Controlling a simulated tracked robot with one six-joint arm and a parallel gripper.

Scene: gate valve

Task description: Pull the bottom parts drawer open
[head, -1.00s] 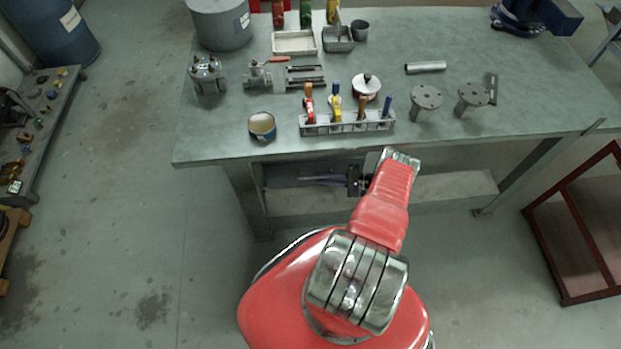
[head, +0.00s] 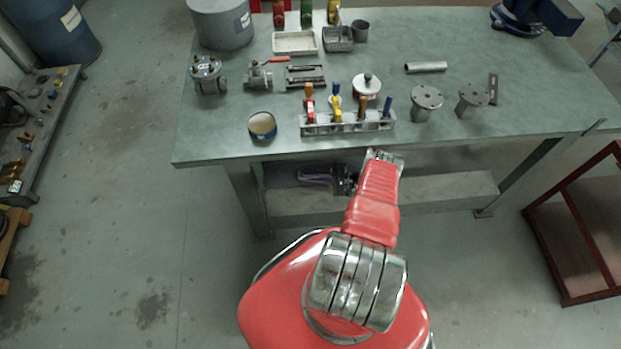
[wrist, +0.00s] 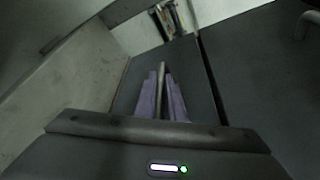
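My gripper (head: 312,178) is below the workbench top, near its left leg, reaching left. In the wrist view its two purple fingers (wrist: 161,98) stand apart, one on each side of a thin grey bar (wrist: 161,75). The bar looks like a handle, but I cannot tell whether the fingers touch it. Behind it is a dark grey panel (wrist: 205,75), which looks like a drawer front. Another dark panel (wrist: 255,60) lies to its right, with a curved handle (wrist: 307,24) at the top right edge. The head view does not clearly show the drawers.
The workbench (head: 220,130) is above my gripper and carries a tool rack (head: 348,126), a round tin (head: 262,126) and flanged parts (head: 427,97). A lower shelf (head: 445,188) runs under it. A red frame (head: 580,220) stands at the right.

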